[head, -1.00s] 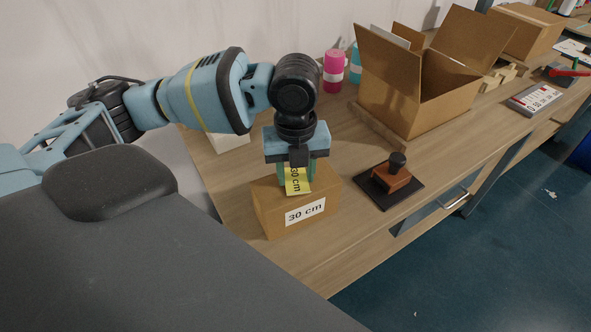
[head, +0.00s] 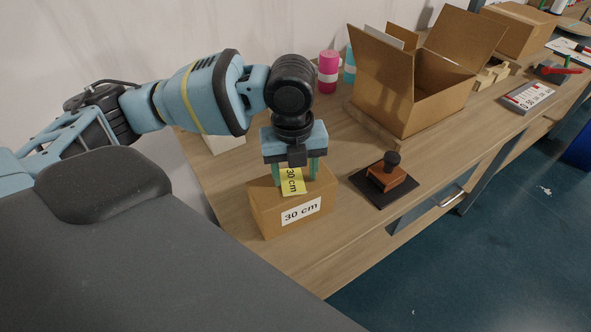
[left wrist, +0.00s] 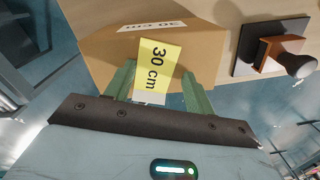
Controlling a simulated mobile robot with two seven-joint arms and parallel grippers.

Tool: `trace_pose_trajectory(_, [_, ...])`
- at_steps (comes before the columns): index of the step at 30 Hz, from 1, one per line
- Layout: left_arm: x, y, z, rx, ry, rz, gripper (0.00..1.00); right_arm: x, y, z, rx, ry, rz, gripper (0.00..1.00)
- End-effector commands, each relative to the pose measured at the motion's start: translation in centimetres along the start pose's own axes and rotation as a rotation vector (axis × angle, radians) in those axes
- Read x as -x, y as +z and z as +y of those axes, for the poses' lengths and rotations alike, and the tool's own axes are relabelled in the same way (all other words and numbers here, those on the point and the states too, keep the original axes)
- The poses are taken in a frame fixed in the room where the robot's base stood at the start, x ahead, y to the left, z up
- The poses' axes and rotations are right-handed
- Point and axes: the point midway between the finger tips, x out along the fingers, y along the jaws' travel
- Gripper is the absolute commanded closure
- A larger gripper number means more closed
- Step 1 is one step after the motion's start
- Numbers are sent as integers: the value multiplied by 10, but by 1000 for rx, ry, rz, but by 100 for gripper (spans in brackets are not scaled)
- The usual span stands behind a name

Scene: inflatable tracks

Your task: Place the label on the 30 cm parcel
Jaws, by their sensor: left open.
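The 30 cm parcel (head: 262,213) is a small brown box near the table's left end, with a white "30 cm" print on its front side. The yellow label (head: 292,183), marked "30 cm", is at the parcel's top front edge, its lower part in front of the front side. It also shows in the left wrist view (left wrist: 155,66), between the fingers. My left gripper (head: 297,181) points down just over the parcel, with its green fingers apart on either side of the label. I cannot tell whether the label fully touches the parcel. My right gripper is not in view.
A stamp (head: 388,176) on a dark pad lies right of the parcel. A large open carton (head: 400,95) stands behind it. Pink (head: 328,72) and teal rolls are near the wall. The table's front edge is close to the parcel.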

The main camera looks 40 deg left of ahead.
Motion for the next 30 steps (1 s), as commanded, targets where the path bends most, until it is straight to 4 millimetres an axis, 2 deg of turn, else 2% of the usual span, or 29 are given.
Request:
trace_pose_trajectory(1, [-20,-5,8,0,45,24,38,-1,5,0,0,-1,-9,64])
trace_pose_trajectory(8, [-6,-4,8,1,44,24,38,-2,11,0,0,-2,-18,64])
trace_pose_trajectory(15, [51,-3,4,-1,31,14,38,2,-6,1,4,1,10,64])
trace_pose_trajectory(21, [92,-2,2,-2,27,13,38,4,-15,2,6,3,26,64])
trace_pose_trajectory(25, [109,-2,2,-2,28,14,38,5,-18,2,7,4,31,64])
trace_pose_trajectory(30, [120,-2,2,-2,28,14,38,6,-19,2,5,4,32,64])
